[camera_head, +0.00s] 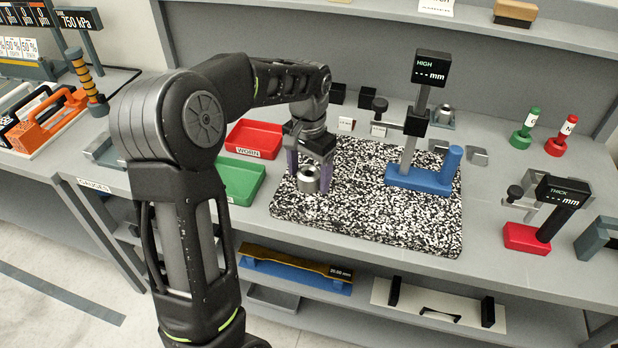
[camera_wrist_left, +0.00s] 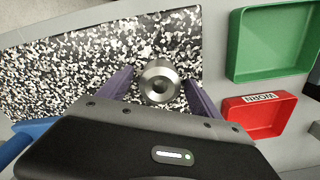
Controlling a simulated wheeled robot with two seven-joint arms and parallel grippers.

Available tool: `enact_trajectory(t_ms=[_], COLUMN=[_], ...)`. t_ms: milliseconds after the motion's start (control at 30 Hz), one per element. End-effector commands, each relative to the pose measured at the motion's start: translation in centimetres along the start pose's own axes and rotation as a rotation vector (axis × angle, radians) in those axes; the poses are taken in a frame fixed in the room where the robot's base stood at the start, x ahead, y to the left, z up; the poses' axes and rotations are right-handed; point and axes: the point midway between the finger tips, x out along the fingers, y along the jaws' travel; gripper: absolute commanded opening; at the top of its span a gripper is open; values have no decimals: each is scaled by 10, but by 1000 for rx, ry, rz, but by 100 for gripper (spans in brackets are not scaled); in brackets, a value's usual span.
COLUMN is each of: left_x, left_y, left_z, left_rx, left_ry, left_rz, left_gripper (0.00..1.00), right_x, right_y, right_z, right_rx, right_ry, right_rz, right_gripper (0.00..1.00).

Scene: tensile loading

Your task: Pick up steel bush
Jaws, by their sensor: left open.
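The steel bush (camera_head: 308,180) is a short silver ring standing on the black-and-white speckled plate (camera_head: 360,215), near its left end. In the left wrist view the bush (camera_wrist_left: 159,82) shows its round top and dark bore. My left gripper (camera_head: 310,185) is open, with its purple fingers on either side of the bush. In the left wrist view the two fingers of the gripper (camera_wrist_left: 158,85) flank the bush, with speckled plate visible between them and it. My right gripper is not in either view.
A blue-based height gauge (camera_head: 420,180) reading HIGH stands on the plate to the right. A red WORN tray (camera_head: 254,138) and a green tray (camera_head: 238,180) sit left of the plate. A red-based thickness gauge (camera_head: 527,238) and green and red plug gauges (camera_head: 524,136) stand farther right.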

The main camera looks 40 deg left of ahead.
Motion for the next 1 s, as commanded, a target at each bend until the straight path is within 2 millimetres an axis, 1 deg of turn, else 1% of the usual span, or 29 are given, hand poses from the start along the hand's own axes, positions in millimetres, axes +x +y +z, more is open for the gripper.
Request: enact_trajectory(t_ms=[300, 1000], left_x=[0, 0], left_y=[0, 0], left_z=[0, 0], left_rx=[0, 0], left_ry=[1, 0], left_rz=[0, 0], left_gripper=[74, 17], right_x=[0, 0], right_y=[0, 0], right_z=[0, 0], right_rx=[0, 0], right_ry=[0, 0], right_rz=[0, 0], right_gripper=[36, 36])
